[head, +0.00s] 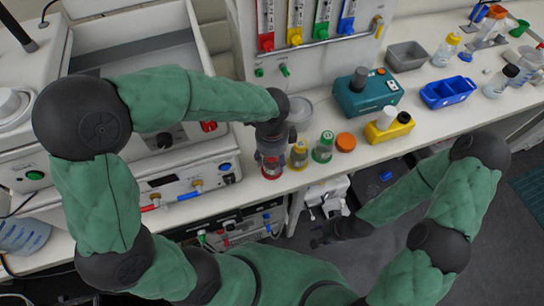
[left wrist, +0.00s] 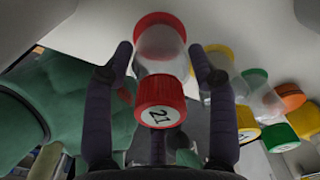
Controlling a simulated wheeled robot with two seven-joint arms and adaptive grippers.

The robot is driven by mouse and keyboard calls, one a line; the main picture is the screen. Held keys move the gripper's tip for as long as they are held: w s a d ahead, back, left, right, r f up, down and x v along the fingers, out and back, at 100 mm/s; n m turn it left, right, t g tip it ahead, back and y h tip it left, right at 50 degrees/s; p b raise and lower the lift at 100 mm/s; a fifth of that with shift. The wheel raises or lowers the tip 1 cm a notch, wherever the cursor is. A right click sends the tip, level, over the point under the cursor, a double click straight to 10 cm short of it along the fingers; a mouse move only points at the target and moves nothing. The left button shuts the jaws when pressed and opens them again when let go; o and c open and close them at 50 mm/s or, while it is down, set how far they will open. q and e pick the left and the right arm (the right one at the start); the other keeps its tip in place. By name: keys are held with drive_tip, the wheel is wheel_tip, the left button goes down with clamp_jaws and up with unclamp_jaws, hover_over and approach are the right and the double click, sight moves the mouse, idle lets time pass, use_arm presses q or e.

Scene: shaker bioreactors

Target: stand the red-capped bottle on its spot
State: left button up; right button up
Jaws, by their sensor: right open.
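The red-capped bottle (left wrist: 160,62) is clear, with a red cap marked 21 facing the left wrist camera and red at its far end. In the head view the bottle (head: 271,166) is at the bench's front edge, partly hidden by my left gripper (head: 271,146). The fingers of my left gripper (left wrist: 160,58) are on either side of the bottle; whether they press on it is unclear. Whether its base rests on the bench is also unclear. My right gripper (head: 325,236) is open and empty, in front of the bench and away from it.
To the bottle's right stand a yellow-capped bottle (head: 299,155) and a green-capped bottle (head: 322,148), then an orange lid (head: 345,142). A teal device (head: 367,98), yellow block (head: 388,130) and blue rack (head: 450,93) are further right. A white machine (head: 170,166) is on the left.

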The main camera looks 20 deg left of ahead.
use_arm(q)
drive_tip(key=shift+o, duration=0.8)
drive_tip(key=shift+r, duration=0.1)
wheel_tip(320, 180, up, 12)
drive_tip(key=p, duration=0.3)
drive_tip(key=shift+p, duration=0.4)
